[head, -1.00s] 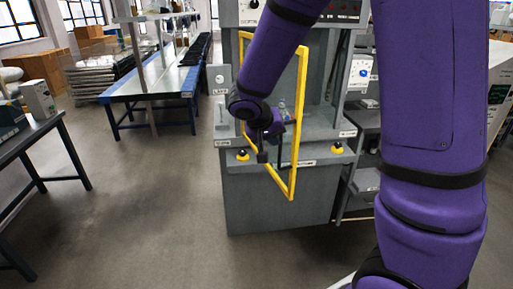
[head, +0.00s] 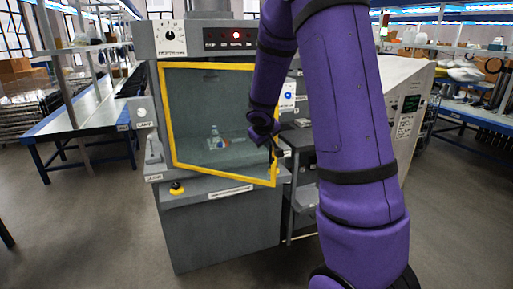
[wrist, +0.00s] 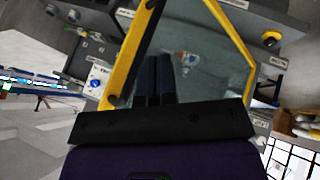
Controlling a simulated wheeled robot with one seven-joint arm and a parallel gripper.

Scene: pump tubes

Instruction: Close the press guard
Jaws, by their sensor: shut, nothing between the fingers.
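The press guard (head: 168,120) is a yellow frame with a clear pane on the front of the grey press (head: 215,235). It covers most of the work opening. Its lower right corner looks slightly forward of the press, but I cannot tell the exact gap. My gripper (head: 272,150) is at the guard's right side bar, shut and empty. In the wrist view its dark fingers (wrist: 155,75) lie together beside the yellow bar (wrist: 128,55), in front of the pane. Contact is unclear. A small bottle-like item (head: 215,138) sits inside the press.
A yellow-and-black button (head: 177,188) sits on the press's front ledge, below the guard. A red light (head: 236,34) glows on the top panel. A grey cart (head: 305,170) and a pale cabinet (head: 405,105) stand right. Floor at the left is clear.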

